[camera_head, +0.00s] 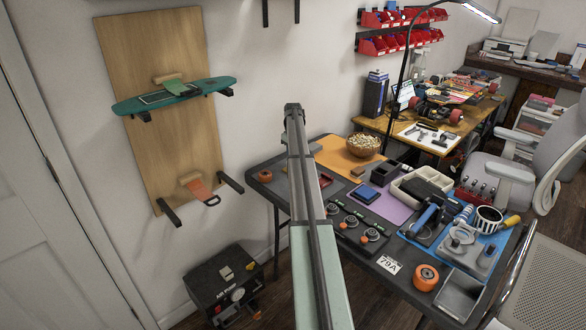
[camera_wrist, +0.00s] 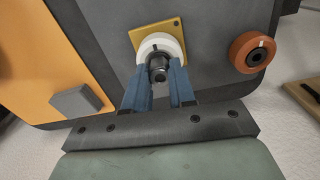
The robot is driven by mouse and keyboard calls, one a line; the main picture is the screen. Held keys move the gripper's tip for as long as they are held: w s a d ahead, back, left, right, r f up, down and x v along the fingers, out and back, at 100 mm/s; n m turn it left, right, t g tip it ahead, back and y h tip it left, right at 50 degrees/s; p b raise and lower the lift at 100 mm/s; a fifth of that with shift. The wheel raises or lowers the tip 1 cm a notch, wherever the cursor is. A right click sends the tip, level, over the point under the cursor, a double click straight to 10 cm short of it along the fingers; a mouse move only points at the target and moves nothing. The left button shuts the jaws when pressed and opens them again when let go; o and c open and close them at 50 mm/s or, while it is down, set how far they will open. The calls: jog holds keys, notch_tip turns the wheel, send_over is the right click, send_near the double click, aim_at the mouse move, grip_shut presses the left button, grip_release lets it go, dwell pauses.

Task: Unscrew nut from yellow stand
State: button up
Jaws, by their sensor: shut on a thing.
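In the wrist view, the yellow stand (camera_wrist: 173,27) shows as a small square plate on the dark grey table. A white round nut (camera_wrist: 148,46) sits on it around a dark threaded post (camera_wrist: 157,66). My gripper (camera_wrist: 159,70) has blue fingers, one on each side of the post. The fingertips reach the edge of the white nut and appear shut on it. The fingers cover part of the nut's near sides. In the head view my arm hides the stand, the nut and the fingertips.
An orange wheel (camera_wrist: 252,52) lies right of the stand in the wrist view. An orange mat (camera_wrist: 50,55) with a grey block (camera_wrist: 79,102) is on the left. In the head view, a bowl (camera_head: 364,145), purple mat (camera_head: 390,208) and tools crowd the table's right side.

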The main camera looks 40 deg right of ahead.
jog(key=shift+c, duration=1.3)
jog(key=shift+r, duration=2.55)
jog(key=s+a+n, duration=0.1)
jog(key=s+a, duration=0.4)
jog(key=s, duration=0.3)
jog(key=shift+s+f+n, duration=0.1)
jog(key=shift+f+n, duration=0.65)
jog(key=shift+f, duration=1.05)
jog(key=shift+s+f+n, duration=0.1)
jog(key=shift+f+n, duration=0.7)
jog(key=shift+f, duration=0.95)
jog(key=shift+s+f+n, duration=0.1)
jog(key=shift+f+n, duration=0.65)
jog(key=shift+f, duration=1.05)
jog(key=shift+f, duration=0.1)
